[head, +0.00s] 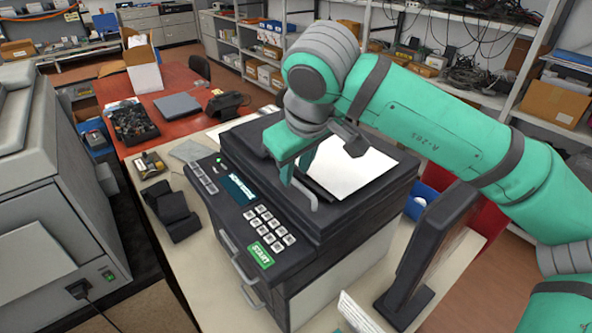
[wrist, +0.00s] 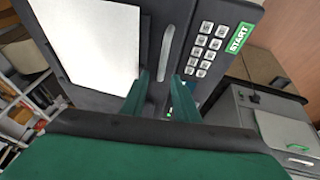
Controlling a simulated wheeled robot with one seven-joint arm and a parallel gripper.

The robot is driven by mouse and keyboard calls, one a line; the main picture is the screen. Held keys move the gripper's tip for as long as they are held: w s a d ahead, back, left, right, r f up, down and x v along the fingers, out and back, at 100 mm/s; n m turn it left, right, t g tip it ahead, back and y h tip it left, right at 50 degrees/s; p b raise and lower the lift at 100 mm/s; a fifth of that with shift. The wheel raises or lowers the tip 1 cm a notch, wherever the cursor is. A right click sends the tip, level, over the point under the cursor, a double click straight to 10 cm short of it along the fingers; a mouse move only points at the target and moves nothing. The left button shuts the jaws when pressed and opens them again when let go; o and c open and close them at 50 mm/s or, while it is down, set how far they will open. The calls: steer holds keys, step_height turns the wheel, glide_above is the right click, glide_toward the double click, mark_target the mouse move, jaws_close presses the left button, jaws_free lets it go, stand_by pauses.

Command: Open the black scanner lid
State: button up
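The black scanner lid (head: 262,133) lies flat on top of the black copier (head: 285,245), with a white sheet (head: 352,172) on it. A light grey bar handle (head: 307,192) is at the lid's front edge, beside the control panel. My gripper (head: 298,172) is above this edge, pointing down, with its fingers apart. In the wrist view, my gripper (wrist: 160,80) shows a gap between its two green fingers, and the handle (wrist: 166,54) lies beyond the tips, roughly in line with that gap. I cannot tell whether a finger touches it.
The control panel has grey keys (head: 272,226) and a green START button (head: 261,254). A dark upright panel on a stand (head: 428,250) is right of the copier. A black item (head: 174,211) lies on the table at left. A large grey machine (head: 55,190) stands far left.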

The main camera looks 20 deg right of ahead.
steer(key=shift+x, duration=0.85)
steer(key=shift+w, duration=0.1)
steer(key=shift+w, duration=0.1)
